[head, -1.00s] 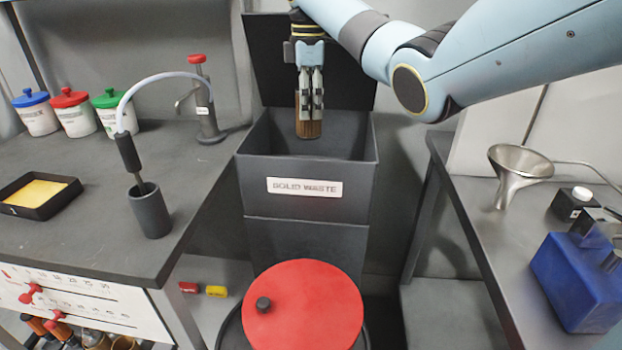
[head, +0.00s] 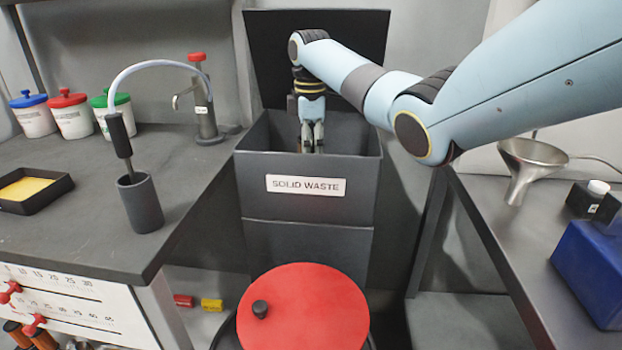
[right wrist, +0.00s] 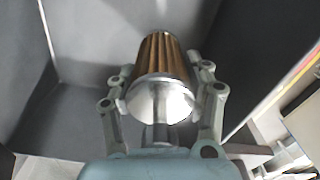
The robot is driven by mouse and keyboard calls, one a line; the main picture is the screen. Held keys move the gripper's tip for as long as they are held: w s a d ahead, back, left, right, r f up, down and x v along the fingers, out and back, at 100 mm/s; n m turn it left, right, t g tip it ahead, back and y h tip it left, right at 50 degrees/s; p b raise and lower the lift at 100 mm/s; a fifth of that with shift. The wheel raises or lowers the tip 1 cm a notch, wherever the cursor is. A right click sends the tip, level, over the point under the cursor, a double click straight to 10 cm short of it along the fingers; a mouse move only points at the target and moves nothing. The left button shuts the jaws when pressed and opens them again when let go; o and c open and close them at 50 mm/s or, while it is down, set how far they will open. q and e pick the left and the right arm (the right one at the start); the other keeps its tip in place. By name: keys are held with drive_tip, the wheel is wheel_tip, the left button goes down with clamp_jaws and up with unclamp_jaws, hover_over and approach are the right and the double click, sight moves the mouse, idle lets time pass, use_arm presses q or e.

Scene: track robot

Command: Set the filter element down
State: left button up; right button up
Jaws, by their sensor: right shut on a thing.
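My right gripper (head: 312,138) points down into the open solid waste bin (head: 305,215), its fingertips below the front rim. In the right wrist view my right gripper (right wrist: 160,100) is shut on the filter element (right wrist: 160,62), a brown pleated cylinder with a silver metal end. The filter element is inside the bin, with dark bin walls around it. In the head view the bin's front wall hides it. I cannot tell whether it touches the bin floor. My left gripper is not in view.
The bin's dark lid (head: 315,60) stands open behind the arm. A red round lid (head: 303,308) is in front of the bin. The left bench (head: 70,225) holds a grey cup (head: 140,203) and several jars. A metal funnel (head: 530,165) and blue container (head: 592,270) are at the right.

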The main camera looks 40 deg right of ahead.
drive_tip(key=shift+f+b, duration=0.4)
drive_tip(key=shift+f, duration=2.15)
drive_tip(key=shift+f, duration=0.1)
drive_tip(key=o, duration=1.2)
wheel_tip(320, 180, up, 12)
drive_tip(key=shift+r+p, duration=0.15)
drive_tip(key=shift+p, duration=0.8)
